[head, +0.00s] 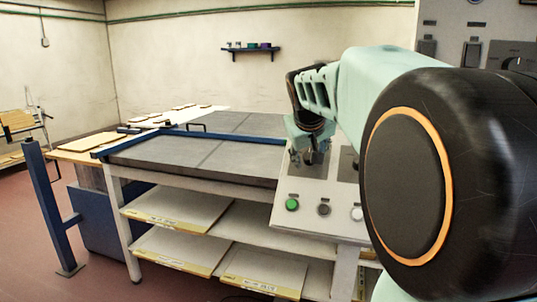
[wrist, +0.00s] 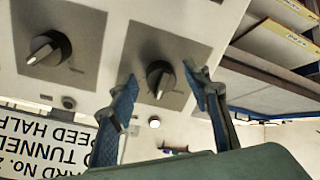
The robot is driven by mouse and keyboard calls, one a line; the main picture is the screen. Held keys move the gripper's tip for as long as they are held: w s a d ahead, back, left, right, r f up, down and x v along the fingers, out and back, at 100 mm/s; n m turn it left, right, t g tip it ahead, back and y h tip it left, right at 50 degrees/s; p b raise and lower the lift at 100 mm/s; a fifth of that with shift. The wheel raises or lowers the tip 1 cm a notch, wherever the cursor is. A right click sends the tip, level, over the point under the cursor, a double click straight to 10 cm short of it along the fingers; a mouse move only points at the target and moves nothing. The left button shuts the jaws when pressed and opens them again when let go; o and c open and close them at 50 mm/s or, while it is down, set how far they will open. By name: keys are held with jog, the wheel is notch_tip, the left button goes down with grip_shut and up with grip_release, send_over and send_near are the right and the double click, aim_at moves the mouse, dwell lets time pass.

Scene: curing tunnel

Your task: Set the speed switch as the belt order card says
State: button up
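A dark rotary switch (wrist: 159,78) with a pale pointer sits on a grey plate in the wrist view. My gripper (wrist: 162,84) is open, with one blue fingertip on each side of this switch; whether either touches it I cannot tell. A second, similar rotary switch (wrist: 46,50) is on another grey plate to the left. A white card (wrist: 45,148), upside down and cut off, shows "No 2", "TUNNEL" and "SPEED HALF" or similar. In the head view my gripper (head: 309,160) is over the sloped control panel (head: 290,221), hiding part of it.
The panel carries a green button (head: 292,204), a dark button (head: 323,209) and a white button (head: 356,213). A grey-topped bench (head: 190,155) with shelves stands to its left. A blue post (head: 48,205) stands farther left. Clear floor lies at far left.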

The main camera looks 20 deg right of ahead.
notch_tip(320, 180, up, 10)
dwell(0.7)
dwell(0.4)
